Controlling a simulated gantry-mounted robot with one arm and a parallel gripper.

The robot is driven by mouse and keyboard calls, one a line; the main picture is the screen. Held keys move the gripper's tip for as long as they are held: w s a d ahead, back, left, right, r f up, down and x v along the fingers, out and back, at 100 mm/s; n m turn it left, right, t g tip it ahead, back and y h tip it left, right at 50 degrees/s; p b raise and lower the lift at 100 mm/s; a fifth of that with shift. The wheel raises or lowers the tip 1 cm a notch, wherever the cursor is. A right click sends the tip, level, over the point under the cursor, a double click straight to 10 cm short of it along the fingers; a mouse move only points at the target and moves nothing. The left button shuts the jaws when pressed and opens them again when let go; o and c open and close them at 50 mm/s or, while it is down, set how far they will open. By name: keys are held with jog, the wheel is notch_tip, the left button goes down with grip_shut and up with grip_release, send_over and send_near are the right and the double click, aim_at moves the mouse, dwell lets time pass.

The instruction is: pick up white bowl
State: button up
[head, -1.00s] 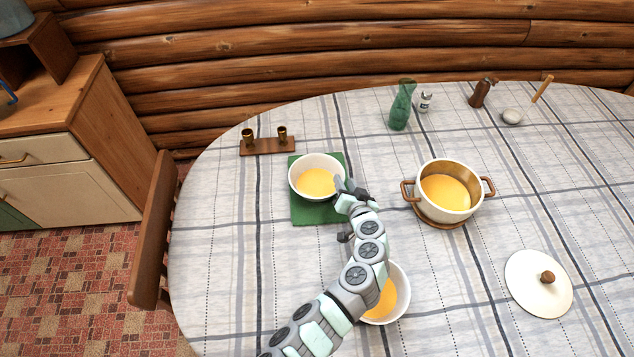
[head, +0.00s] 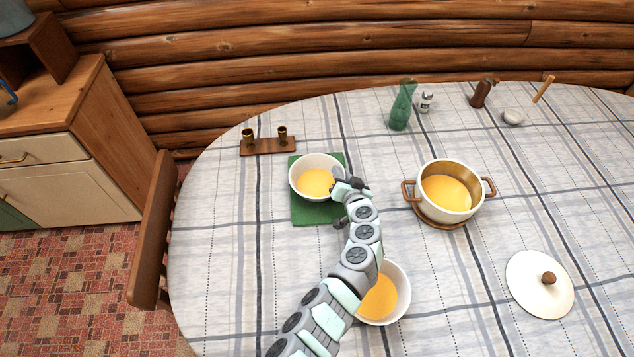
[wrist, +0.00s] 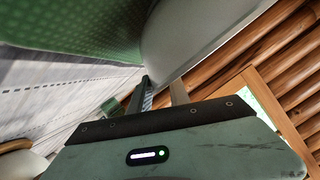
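A white bowl (head: 294,178) of yellow-orange soup sits on a green mat (head: 310,214) on the table. A second white bowl (head: 399,300) of the same soup stands nearer the front, partly hidden behind my arm. My gripper (head: 338,186) is at the right rim of the bowl on the mat. In the wrist view, the pale bowl wall (wrist: 200,35) is close to my fingertips (wrist: 160,88), with the green mat (wrist: 75,30) at upper left. The fingers look a little apart, but I cannot tell whether they are closed on the rim.
A soup pot (head: 450,205) on a trivet is right of my gripper, and its white lid (head: 525,285) lies at the right. A wooden candle holder (head: 267,147) is behind the bowl at left. A green bottle (head: 401,108) and shakers stand at the back. A chair (head: 154,235) is at the left edge.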

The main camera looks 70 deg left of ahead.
grip_shut()
dwell(1.1)
